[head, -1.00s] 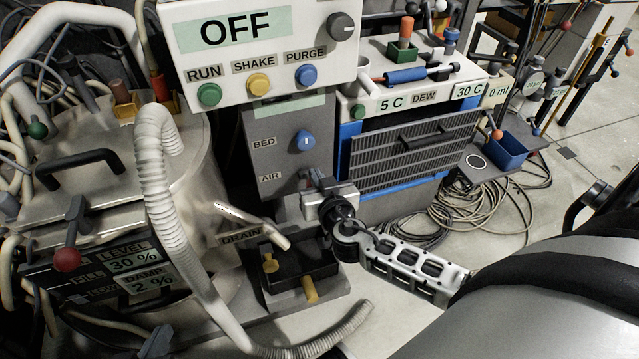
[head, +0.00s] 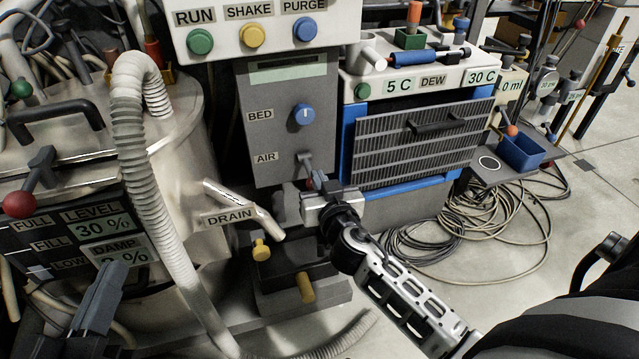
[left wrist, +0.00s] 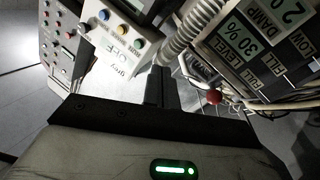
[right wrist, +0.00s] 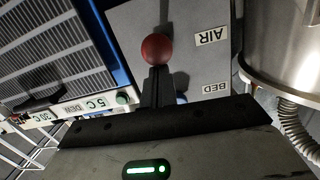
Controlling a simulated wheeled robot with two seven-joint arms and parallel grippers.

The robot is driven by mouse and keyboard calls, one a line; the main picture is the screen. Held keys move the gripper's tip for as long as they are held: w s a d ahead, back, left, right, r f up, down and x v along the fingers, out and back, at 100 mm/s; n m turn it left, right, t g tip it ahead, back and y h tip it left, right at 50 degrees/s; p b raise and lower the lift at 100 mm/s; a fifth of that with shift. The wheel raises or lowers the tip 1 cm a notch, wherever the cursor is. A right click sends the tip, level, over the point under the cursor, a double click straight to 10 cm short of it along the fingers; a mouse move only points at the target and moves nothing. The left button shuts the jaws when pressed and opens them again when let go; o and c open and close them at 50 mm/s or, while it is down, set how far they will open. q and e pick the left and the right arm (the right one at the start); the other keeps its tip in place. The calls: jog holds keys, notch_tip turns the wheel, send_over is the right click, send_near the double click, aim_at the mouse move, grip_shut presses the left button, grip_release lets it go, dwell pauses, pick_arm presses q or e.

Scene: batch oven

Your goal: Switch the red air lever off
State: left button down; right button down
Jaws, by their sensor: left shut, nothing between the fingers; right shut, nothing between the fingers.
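The red-balled air lever (right wrist: 157,48) sits on the grey panel beside the AIR label in the right wrist view. In the head view the lever (head: 306,165) is partly hidden behind my right gripper (head: 310,190). My right gripper is shut and empty; in the right wrist view its fingertips (right wrist: 156,80) appear right at the red ball, and I cannot tell whether they touch it. My left gripper (head: 108,280) is shut and empty, low at the left in front of the LEVEL panel; its fingers also show in the left wrist view (left wrist: 158,88).
Another red-balled lever (head: 20,205) stands on the tank at the left. A ribbed hose (head: 135,150) hangs between the tank and the grey panel (head: 275,120). The DRAIN pipe (head: 262,218) and yellow-knobbed block lie below. A grille unit (head: 425,140) stands right of the panel.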

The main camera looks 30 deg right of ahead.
pick_arm(q)
jog(key=shift+w+a+r+m+t+h+b, duration=0.15)
jog(key=shift+r+m+t+h+b, duration=0.3)
jog(key=shift+r+m, duration=0.35)
jog(key=shift+w+a+r+m+t+h+b, duration=0.15)
jog(key=shift+r+m+t+h+b, duration=0.15)
jog(key=shift+r+m+t, duration=0.45)
jog(key=shift+w+r+m+t+h+b, duration=0.15)
jog(key=shift+r+m+t+h+b, duration=0.15)
jog(key=shift+r+m+h, duration=0.5)
jog(key=shift+r+y, duration=0.25)
jog(key=shift+y, duration=0.1)
jog(key=shift+n, duration=0.25)
